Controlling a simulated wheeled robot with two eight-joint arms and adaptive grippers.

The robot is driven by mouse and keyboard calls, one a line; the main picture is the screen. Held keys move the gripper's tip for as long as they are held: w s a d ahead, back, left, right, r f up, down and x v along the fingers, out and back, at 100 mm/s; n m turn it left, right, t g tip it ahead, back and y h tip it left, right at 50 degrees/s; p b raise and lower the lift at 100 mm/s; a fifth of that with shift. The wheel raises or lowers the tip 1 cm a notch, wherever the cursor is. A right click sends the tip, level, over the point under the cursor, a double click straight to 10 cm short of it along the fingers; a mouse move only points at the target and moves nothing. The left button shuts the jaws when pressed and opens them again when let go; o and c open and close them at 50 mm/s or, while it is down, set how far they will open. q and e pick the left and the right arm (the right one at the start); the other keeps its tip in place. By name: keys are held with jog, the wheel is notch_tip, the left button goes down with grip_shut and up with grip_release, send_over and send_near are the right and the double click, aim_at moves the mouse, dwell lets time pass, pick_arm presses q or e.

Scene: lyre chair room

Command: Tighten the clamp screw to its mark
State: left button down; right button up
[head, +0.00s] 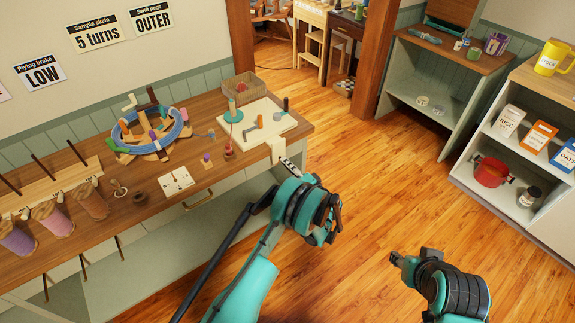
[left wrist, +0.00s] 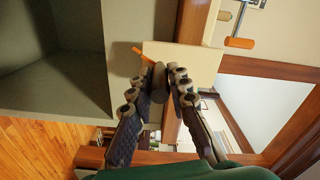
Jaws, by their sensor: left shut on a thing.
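The cream clamp (head: 277,150) hangs over the front edge of the bench, below a cream board. In the left wrist view, the cream clamp body (left wrist: 190,62) is close in front of the fingers. My left gripper (head: 288,164) is at the clamp; in the left wrist view its fingers (left wrist: 162,84) are shut on a dark grey screw knob (left wrist: 156,78). A thin orange pointer (left wrist: 143,54) sticks out beside the knob, up and left. The screw's thread is hidden, and I cannot make out the mark. My right gripper (head: 396,259) is over the floor, away from the bench; its jaws are too small to read.
The wooden bench (head: 222,180) carries a blue skein winder (head: 150,130), a basket (head: 240,87) and, at left, spools (head: 55,218). Shelves (head: 520,150) stand right; floor between is clear.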

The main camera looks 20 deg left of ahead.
pick_arm(q)
jog(key=shift+m, duration=0.3)
jog(key=c, duration=1.4)
grip_release()
jog(key=shift+c, duration=0.2)
jog(key=v, duration=1.2)
